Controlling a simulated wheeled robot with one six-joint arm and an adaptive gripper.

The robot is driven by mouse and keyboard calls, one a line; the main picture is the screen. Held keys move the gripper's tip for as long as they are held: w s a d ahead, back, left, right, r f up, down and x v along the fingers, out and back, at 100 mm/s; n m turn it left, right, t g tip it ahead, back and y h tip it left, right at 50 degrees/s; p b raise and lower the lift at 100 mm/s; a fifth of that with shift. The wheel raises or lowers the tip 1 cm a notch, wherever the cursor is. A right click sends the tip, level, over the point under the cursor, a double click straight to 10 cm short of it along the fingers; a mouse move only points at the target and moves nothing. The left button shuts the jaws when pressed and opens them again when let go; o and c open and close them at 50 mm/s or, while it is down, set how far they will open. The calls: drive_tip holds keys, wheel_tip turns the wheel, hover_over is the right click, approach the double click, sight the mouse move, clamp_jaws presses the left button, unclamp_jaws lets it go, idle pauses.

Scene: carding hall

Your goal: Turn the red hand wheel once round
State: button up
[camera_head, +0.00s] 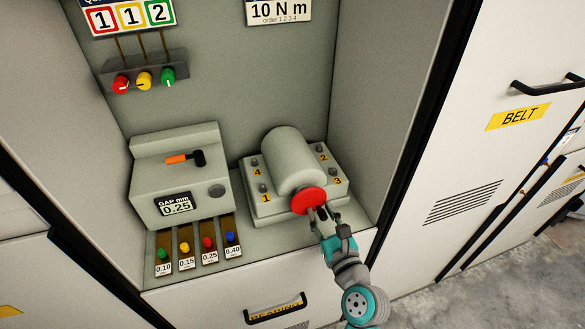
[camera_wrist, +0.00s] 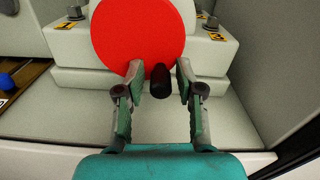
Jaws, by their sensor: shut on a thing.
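The red hand wheel (camera_head: 306,200) is a flat disc on the front end of a grey cylinder housing (camera_head: 290,155). In the wrist view the wheel (camera_wrist: 135,35) fills the upper middle, its top cut off. A short black handle (camera_wrist: 160,84) sticks out from its lower right part toward me. My gripper (camera_head: 324,214) is at the wheel's lower right edge. In the wrist view its fingers (camera_wrist: 159,74) stand on either side of the black handle and are shut on it. The exact contact of the pads is hard to see.
The housing sits on a grey base with numbered bolts, inside a recessed bay with a wall (camera_head: 375,110) close on the right. A grey gap gauge box (camera_head: 180,185) stands left, with several coloured knobs (camera_head: 208,243) below it. A drawer handle (camera_head: 275,312) is under the bay's edge.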

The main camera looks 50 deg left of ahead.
drive_tip(key=shift+s+a+r, duration=0.1)
drive_tip(key=shift+a+r, duration=0.05)
drive_tip(key=shift+a, duration=0.05)
drive_tip(key=shift+s+a+f+m, duration=0.1)
drive_tip(key=shift+m, duration=0.55)
drive_tip(key=shift+s+f+m, duration=0.1)
drive_tip(key=shift+m, duration=0.55)
drive_tip(key=shift+s+a+f+m, duration=0.1)
drive_tip(key=shift+s+m, duration=0.1)
drive_tip(key=shift+m, duration=0.4)
drive_tip(key=shift+s+f+m, duration=0.1)
drive_tip(key=shift+s+m, duration=0.05)
drive_tip(key=shift+m, duration=0.45)
drive_tip(key=shift+s+a+f+m, duration=0.1)
drive_tip(key=shift+s+m, duration=0.05)
drive_tip(key=shift+m, duration=0.45)
drive_tip(key=shift+s+a+m, duration=0.1)
drive_tip(key=shift+s+m, duration=0.05)
drive_tip(key=shift+m, duration=0.45)
drive_tip(key=shift+s+m, duration=0.25)
drive_tip(key=shift+m, duration=0.65)
